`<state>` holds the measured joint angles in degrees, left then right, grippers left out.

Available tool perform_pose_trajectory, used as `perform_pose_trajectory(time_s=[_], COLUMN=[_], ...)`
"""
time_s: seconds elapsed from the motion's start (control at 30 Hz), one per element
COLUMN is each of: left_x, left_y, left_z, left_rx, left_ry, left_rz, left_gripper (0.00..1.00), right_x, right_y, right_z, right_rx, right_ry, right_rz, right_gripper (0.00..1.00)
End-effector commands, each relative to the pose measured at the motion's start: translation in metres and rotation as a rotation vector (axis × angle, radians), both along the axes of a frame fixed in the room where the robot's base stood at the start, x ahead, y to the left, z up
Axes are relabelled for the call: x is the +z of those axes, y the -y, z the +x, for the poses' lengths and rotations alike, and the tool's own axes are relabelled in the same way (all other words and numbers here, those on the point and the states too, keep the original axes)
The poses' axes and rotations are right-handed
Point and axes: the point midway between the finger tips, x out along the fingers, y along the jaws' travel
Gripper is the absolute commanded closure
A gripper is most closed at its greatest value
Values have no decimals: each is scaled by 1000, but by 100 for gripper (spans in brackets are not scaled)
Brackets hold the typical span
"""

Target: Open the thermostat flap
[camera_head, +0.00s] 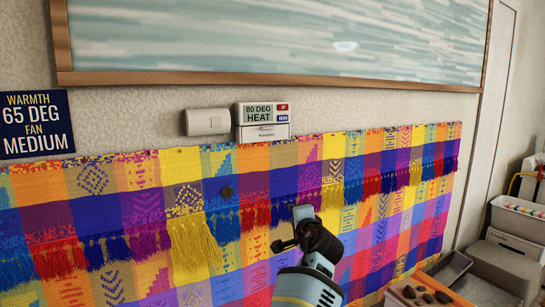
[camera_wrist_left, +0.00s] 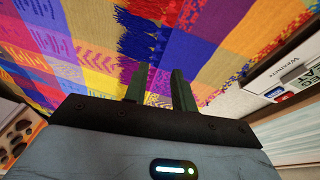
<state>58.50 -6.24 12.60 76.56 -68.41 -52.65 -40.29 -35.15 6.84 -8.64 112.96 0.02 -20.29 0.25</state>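The thermostat (camera_head: 262,112) is a white wall box reading "80 DEG HEAT", with a red and a blue button at its right. Its flap (camera_head: 264,132) is a plain white panel below the display and looks closed. In the left wrist view the thermostat's flap (camera_wrist_left: 272,82) shows at the right edge, turned on its side and partly cut off. My left gripper (camera_head: 294,228) is in front of the hanging cloth, below and a little right of the thermostat, clear of it. Its two dark fingers (camera_wrist_left: 160,88) are apart with nothing between them. My right gripper is out of view.
A small white box (camera_head: 208,122) is on the wall left of the thermostat. A colourful woven cloth (camera_head: 120,215) hangs below. A sign (camera_head: 37,124) reads "WARMTH 65 DEG FAN MEDIUM". A framed picture (camera_head: 270,78) hangs above. Bins (camera_head: 518,217) stand at the right.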

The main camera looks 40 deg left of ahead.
Motion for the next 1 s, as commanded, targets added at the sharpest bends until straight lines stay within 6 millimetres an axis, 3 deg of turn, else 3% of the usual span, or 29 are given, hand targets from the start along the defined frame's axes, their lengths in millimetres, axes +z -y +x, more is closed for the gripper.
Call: perform_pose_trajectory(time_s=[0.03,0.2,0.3,0.4,0.6,1.0], left_x=[38,137,182,212,235,234], left_y=[-3,-10,-12,-12,-13,-10], left_z=[4,0,-7,-14,-21,-20], left_rx=[34,145,196,231,260,261], left_ry=[8,-9,-19,-27,-35,-35], left_rz=[24,91,117,133,145,145], left_gripper=[74,74,74,74,74,74], right_x=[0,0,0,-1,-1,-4], right_y=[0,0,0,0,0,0], right_z=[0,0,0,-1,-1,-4], right_rx=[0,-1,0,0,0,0], right_ry=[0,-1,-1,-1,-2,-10], right_rz=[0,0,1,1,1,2], right_gripper=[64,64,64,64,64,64])
